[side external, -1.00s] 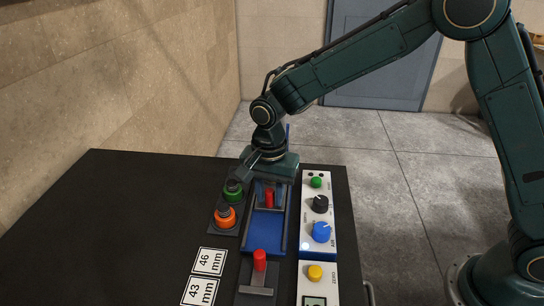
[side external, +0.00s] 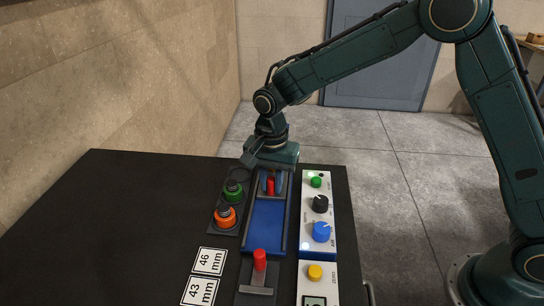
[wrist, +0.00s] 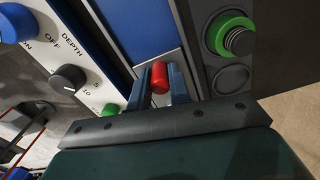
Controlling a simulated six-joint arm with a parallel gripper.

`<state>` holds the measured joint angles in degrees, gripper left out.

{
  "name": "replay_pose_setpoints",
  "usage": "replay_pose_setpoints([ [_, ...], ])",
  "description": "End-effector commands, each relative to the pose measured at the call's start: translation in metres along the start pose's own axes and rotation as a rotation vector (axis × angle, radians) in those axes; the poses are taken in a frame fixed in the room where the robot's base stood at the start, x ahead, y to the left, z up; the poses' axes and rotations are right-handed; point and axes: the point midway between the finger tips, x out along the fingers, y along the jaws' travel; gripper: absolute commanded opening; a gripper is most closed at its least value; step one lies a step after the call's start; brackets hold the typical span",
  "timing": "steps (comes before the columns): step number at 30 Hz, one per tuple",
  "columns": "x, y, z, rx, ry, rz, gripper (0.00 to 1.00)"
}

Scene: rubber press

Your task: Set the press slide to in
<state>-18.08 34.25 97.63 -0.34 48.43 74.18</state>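The press slide is a grey carriage (side external: 285,183) with an upright red handle (side external: 270,187), at the far end of a blue bed (side external: 265,228). My gripper (side external: 270,181) is over that far end, with its blue fingers on the left and right of the red handle. In the wrist view, the red handle (wrist: 159,77) sits between the two fingertips (wrist: 160,85), and they appear shut on it. The blue bed (wrist: 140,28) extends away beyond the grey plate. My gripper body hides the far end of the bed.
A second red handle (side external: 259,260) stands on a grey bracket in front of the bed. A green button (side external: 233,190) and an orange button (side external: 225,214) are at left. A white panel (side external: 305,240) with knobs is at right. The table's left side is clear.

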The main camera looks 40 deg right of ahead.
Motion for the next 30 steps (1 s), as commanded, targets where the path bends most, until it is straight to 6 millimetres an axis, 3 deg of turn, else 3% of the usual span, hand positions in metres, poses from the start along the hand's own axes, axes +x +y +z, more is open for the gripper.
replay_pose_setpoints([
  [1,-0.002,-0.002,-0.007,0.015,0.010,-0.009,0.27],
  [3,-0.001,-0.001,-0.006,0.014,0.009,-0.008,0.41],
  [17,-0.005,-0.001,-0.004,0.009,0.006,-0.006,0.41],
  [23,-0.022,-0.001,-0.003,0.009,0.006,-0.007,0.41],
  [30,-0.060,-0.001,-0.004,0.009,0.008,-0.010,0.41],
])
